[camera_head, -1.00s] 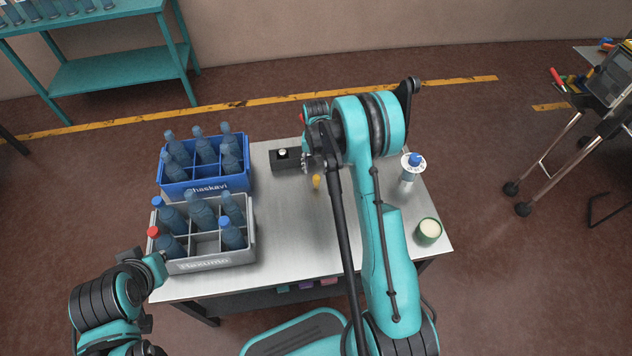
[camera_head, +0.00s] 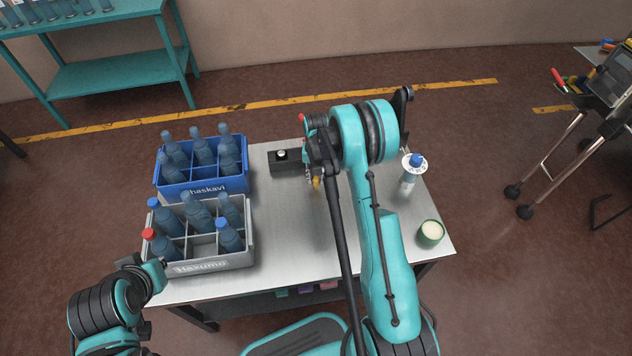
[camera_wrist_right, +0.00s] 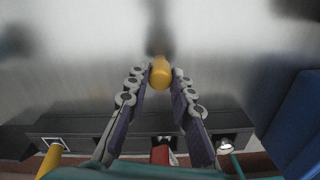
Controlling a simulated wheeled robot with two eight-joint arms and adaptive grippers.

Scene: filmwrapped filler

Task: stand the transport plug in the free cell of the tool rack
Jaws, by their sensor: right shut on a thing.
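The transport plug (camera_wrist_right: 160,72) is a small yellow-orange cylinder, seen between the fingertips of my right gripper (camera_wrist_right: 160,80) in the right wrist view. The gripper is shut on it, just above the table. In the head view the plug (camera_head: 316,183) shows below the right wrist, which hides most of the gripper. The black tool rack (camera_head: 283,168) lies at the table's back edge, partly hidden by my arm. In the wrist view the rack (camera_wrist_right: 95,124) holds a white-topped piece; red and yellow parts show by it.
A blue crate (camera_head: 205,188) and a grey crate (camera_head: 215,262) with bottles fill the table's left side. A bottle with a white collar (camera_head: 408,182) and a green-rimmed cup (camera_head: 430,233) stand at the right. The tabletop's middle (camera_head: 290,225) is clear.

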